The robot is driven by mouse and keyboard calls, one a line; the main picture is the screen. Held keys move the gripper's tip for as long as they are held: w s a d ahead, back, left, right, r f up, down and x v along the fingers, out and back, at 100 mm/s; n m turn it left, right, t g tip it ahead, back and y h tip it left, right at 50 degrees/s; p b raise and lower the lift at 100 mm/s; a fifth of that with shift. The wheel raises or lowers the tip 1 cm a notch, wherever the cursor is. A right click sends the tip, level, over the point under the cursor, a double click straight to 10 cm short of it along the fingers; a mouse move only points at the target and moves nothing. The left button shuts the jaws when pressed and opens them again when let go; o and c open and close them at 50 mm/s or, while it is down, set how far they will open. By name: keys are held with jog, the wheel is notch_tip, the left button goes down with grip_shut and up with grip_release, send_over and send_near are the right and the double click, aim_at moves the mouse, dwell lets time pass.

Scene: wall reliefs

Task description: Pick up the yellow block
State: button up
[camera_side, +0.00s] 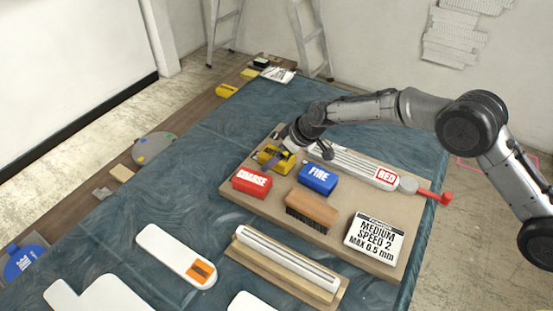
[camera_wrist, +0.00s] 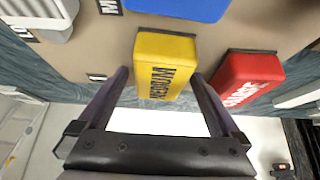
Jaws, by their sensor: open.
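The yellow block (camera_side: 268,153) lies on the tan board, behind the red COARSE block. In the wrist view the yellow block (camera_wrist: 165,50) shows dark lettering on its near side. My gripper (camera_side: 278,158) is over the yellow block in the side view and hides part of it. In the wrist view my gripper (camera_wrist: 160,76) is open, with one finger on each side of the block's near end. Whether the fingers touch the block cannot be told.
The red COARSE block (camera_side: 252,182) is close to the yellow one, and the blue FINE block (camera_side: 318,179) is to its right. A brown brush (camera_side: 312,209), a MEDIUM SPEED sign (camera_side: 374,238) and a long tool with a red handle (camera_side: 386,178) share the board (camera_side: 265,210).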

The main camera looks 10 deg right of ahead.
jog(key=c, duration=1.4)
jog(key=shift+r, duration=0.1)
jog(key=shift+r, duration=0.55)
jog(key=s+d+r, duration=0.6)
jog(key=s+r, duration=0.5)
jog(key=s, duration=0.1)
jog(key=shift+d+r, duration=0.35)
jog(key=shift+d, duration=0.05)
